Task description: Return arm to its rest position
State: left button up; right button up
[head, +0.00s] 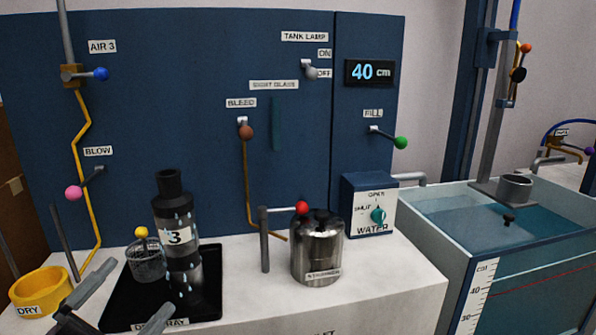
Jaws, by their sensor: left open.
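My left gripper (140,286) is at the lower left, in front of the black drip tray (211,270). Its two grey fingers are spread apart with nothing between them. A black tube marked 3 (174,213), with water drops on it, stands upright on the tray beyond the fingers. A small clear vessel with a yellow knob (146,262) stands on the tray to the left of the tube. My right gripper is out of view. Part of the tray's near edge is hidden by my left gripper.
A yellow DRY bowl (45,287) is left of the gripper. A metal canister (318,256) and a red-knobbed lever (302,208) stand on the white counter (385,290). The blue panel (200,80) rises behind. A water tank (545,290) is at right. The counter's front right is clear.

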pick_arm(q)
jog(key=s+a+f+n+g+y+p, duration=0.1)
jog(key=s+f+n+g+y+p, duration=0.2)
jog(key=f+n+y, duration=1.3)
jog(key=s+d+f+g+h, duration=0.2)
jog(key=s+f, duration=0.3)
jog(key=f, duration=0.2)
jog(key=s+d+f+n+g+h, duration=0.1)
jog(key=s+d+f+g+h, duration=0.1)
jog(key=s+f, duration=0.3)
notch_tip(320, 180, down, 3)
jog(key=shift+s+f+n+g+h, duration=0.1)
jog(key=shift+s+n+g+h, duration=0.25)
jog(key=shift+g, duration=0.45)
